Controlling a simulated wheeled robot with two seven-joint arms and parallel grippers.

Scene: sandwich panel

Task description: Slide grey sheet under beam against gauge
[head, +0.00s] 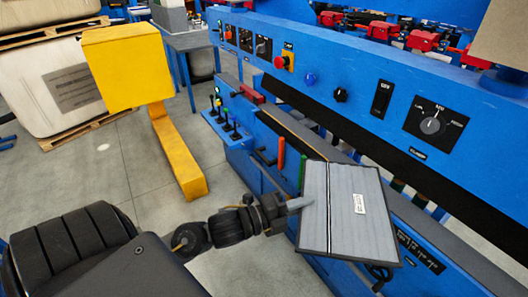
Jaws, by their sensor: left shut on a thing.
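The grey sheet (341,215) is a flat ribbed panel with dark edges and a small white label. It is in the right half of the head view, in front of the blue machine. My left gripper (292,206) is shut on the sheet's left edge and holds it, tilted, over the machine's front ledge. I cannot tell whether the sheet touches the ledge. The blue beam (355,75) with knobs and buttons runs across above and behind the sheet, with a dark gap under it. I cannot make out the gauge. My right gripper is not in view.
A yellow post (175,145) stands on the floor at the left. Small levers (228,118) stick up from the machine left of the sheet, and a green handle (302,172) is close to its edge. Wrapped pallets are at the far left. Floor between is clear.

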